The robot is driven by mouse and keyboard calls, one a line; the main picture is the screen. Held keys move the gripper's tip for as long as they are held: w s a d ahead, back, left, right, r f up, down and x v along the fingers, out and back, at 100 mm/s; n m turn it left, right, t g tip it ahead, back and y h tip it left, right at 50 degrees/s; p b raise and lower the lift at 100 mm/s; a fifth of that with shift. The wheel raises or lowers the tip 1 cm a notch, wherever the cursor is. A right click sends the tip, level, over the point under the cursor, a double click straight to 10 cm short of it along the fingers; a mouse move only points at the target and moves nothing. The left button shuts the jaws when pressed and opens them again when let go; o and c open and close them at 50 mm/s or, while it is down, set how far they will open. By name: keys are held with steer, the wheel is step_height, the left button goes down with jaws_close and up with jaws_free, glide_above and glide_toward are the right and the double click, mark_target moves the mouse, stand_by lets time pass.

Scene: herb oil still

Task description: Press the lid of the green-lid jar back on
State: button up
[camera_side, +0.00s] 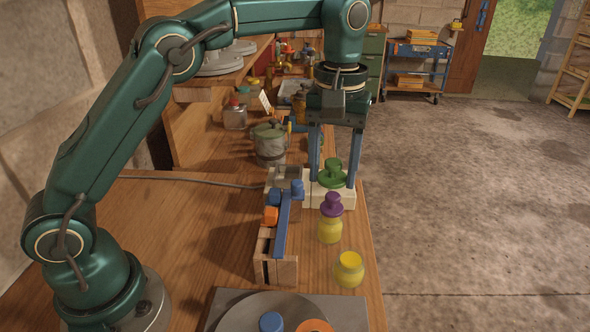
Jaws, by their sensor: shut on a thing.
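My gripper (333,183) points down near the right edge of the bench, its blue fingers on either side of the green lid (332,173). It is shut on this lid, which has a knob on top. Pale blocks show at the fingertips and below the lid; I cannot tell whether the lid is clear of them. An open jar (349,269) with yellow contents stands upright near the bench's right edge, towards the camera. A yellow jar with a purple lid (331,205) stands between it and my gripper. No jar is visible directly under the green lid.
A wooden holder (285,270) with a blue bar and an orange piece stands left of the jars. A grey plate (228,311) with a round disc is at the front. A metal pot (270,145) stands behind. The bench's left part is mostly clear.

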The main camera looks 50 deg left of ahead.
steer(key=s+d+f+m, duration=0.2)
steer(key=d+f, duration=0.1)
steer(key=d, duration=0.4)
steer(key=shift+w+f, duration=0.1)
steer(key=shift+f, duration=2.75)
steer(key=shift+f, duration=0.15)
steer(key=o, duration=1.4)
steer(key=shift+o, duration=0.7)
